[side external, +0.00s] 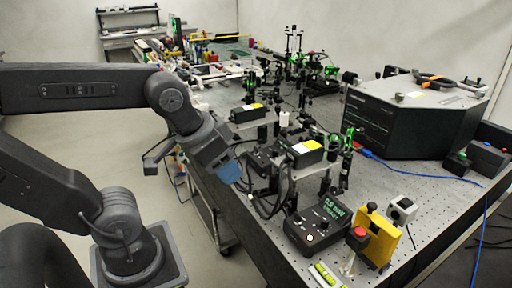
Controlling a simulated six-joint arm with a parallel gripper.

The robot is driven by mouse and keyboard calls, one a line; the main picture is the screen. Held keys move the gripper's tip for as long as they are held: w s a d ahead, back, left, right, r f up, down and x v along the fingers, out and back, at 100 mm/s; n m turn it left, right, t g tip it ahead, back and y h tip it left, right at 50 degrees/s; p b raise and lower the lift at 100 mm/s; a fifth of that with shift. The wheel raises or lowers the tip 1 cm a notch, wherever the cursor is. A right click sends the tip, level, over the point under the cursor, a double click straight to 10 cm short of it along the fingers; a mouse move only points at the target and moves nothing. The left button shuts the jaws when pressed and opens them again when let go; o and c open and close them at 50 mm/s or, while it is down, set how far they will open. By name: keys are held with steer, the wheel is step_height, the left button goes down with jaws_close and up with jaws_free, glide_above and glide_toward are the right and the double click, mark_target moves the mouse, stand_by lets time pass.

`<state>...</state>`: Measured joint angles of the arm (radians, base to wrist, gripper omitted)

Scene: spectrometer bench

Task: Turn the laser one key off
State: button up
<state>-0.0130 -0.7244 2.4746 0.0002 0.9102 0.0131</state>
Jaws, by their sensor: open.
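My gripper (244,188) is open and points down and right at the near left edge of the optical bench. A blue part shows at its wrist, and its small fingertips are hard to make out. Two black boxes with yellow-and-white labels, which look like laser units, stand on raised mounts: a nearer one (304,153) just right of my gripper and a farther one (248,114) behind it. I cannot tell which is laser one. No key can be made out clearly. Dark cables hang beside my gripper.
A black control box (319,228) with a green readout stands at the front. A yellow block (379,237) and a red button (359,233) are to its right. A large black instrument (400,125) stands at right. Posts and optics crowd the perforated bench (437,205), which has bare space at right.

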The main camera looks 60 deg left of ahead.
steer(key=w+a+r+g, duration=0.2)
steer(key=w+a+r, duration=0.1)
steer(key=w+a, duration=0.3)
steer(key=g, duration=0.4)
glide_above(256, 150)
step_height(256, 150, down, 4)
steer(key=f, duration=1.3)
steer(key=shift+w+a+f, duration=0.2)
steer(key=shift+a+f, duration=0.05)
steer(key=shift+f, duration=0.1)
steer(key=shift+c, duration=0.4)
jaws_close()
